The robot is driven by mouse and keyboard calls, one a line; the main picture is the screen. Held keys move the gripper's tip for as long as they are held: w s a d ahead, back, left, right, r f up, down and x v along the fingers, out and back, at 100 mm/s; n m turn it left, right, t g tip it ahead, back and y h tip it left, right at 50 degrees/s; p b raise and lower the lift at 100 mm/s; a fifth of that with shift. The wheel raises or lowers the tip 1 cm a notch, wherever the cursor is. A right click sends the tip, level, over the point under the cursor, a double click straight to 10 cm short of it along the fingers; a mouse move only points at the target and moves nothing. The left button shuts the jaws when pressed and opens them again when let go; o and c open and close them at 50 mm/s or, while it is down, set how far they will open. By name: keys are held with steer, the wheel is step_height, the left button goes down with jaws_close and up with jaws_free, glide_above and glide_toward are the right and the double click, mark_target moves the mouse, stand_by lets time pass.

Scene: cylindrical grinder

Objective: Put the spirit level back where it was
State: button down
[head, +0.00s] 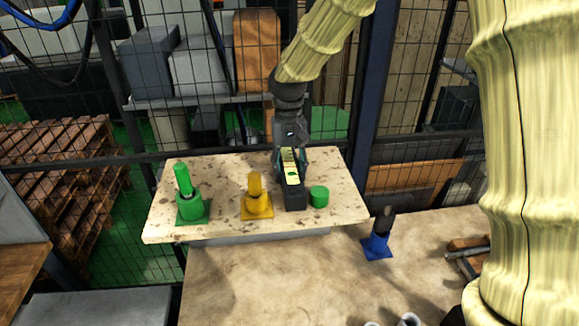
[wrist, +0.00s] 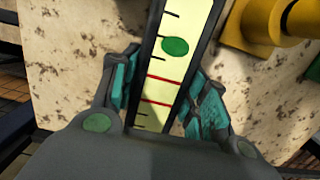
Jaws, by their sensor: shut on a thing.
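The spirit level is a black-framed bar (head: 294,195) with a pale yellow face, tick marks, two red lines and a green spot. In the wrist view its face (wrist: 183,70) runs up between my fingers. My gripper (head: 290,158) is shut on it, with the teal finger pads on both sides in the wrist view (wrist: 165,97). The level is over the right half of the speckled stone slab (head: 225,165), between a yellow stand (head: 256,198) and a green cylinder (head: 319,196). I cannot tell whether its lower end touches the slab.
A green stand with an upright rod (head: 189,203) is on the slab's left. A blue stand with a dark top (head: 378,240) is on the lower table (head: 290,275), right of the slab. Wire mesh fence and a dark post (head: 372,90) rise behind the slab.

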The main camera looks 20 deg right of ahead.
steer(key=c, duration=0.9)
jaws_free()
steer(key=shift+f, duration=0.1)
steer(key=shift+o, duration=0.7)
